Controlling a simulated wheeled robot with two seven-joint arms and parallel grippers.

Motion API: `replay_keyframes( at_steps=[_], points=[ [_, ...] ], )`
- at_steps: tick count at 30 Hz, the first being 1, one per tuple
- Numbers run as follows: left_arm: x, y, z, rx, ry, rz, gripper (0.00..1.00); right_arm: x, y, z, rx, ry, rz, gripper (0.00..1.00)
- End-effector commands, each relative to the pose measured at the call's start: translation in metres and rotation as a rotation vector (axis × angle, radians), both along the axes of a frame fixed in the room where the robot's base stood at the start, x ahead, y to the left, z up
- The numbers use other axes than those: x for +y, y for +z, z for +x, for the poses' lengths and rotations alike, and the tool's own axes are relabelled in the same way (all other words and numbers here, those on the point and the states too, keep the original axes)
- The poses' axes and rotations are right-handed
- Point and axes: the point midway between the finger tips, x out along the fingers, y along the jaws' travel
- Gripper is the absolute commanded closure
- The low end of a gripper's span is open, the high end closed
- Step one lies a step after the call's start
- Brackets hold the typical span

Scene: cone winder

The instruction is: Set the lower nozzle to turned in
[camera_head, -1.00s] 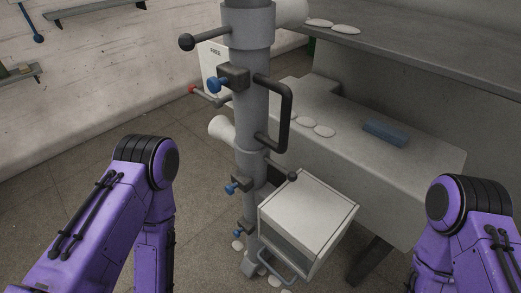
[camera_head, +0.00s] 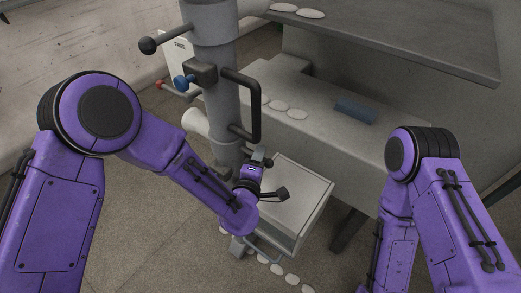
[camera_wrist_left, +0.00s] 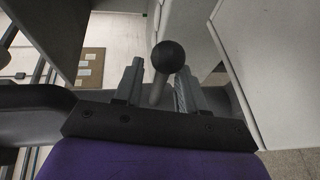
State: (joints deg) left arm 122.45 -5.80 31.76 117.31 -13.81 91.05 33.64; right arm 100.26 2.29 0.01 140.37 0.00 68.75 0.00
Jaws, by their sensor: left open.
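The lower nozzle (camera_head: 194,122) is a pale cone on the grey column (camera_head: 222,100). It points left, away from the machine bench. A dark ball knob (camera_wrist_left: 168,57) on a short grey stem stands between the two fingers of my left gripper (camera_wrist_left: 158,85) in the left wrist view. The fingers are open, one on each side of the stem, with gaps showing. In the head view my left gripper (camera_head: 264,160) is beside the column, above the pale box, and its wrist hides most of the knob area. My right gripper is out of view.
The pale box (camera_head: 293,195) stands just below and right of my left gripper. Open floor lies left.

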Motion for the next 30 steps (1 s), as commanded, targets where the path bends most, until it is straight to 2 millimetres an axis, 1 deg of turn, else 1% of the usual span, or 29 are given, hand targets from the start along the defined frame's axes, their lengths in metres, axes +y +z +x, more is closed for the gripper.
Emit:
replay_keyframes(
  at_steps=[1, 3, 6, 14, 15, 17, 18, 25, 30],
  points=[
    [-0.002, 0.000, 0.008, 0.001, 0.002, 0.001, 0.60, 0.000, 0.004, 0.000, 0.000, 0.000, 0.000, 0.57],
    [-0.004, -0.002, 0.017, 0.001, 0.002, 0.001, 0.60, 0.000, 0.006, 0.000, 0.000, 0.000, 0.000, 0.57],
    [-0.005, -0.005, 0.024, 0.001, 0.001, 0.000, 0.60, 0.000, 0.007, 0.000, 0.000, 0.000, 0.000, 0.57],
    [-0.006, -0.006, 0.026, 0.002, 0.000, 0.001, 0.60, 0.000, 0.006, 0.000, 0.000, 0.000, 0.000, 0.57],
    [-0.005, -0.006, 0.026, 0.002, 0.001, 0.002, 0.73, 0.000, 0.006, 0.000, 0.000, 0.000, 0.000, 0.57],
    [-0.005, -0.006, 0.026, 0.002, 0.001, 0.002, 0.92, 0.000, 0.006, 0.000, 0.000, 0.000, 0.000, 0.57],
    [-0.005, -0.006, 0.025, 0.001, 0.001, 0.003, 1.00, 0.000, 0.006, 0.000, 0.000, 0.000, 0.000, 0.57],
    [-0.005, -0.006, 0.025, 0.002, -0.003, 0.002, 1.00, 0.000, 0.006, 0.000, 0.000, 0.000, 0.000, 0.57],
    [-0.002, -0.006, 0.022, 0.002, -0.039, 0.004, 1.00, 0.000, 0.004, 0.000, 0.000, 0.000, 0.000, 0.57]
  ],
)
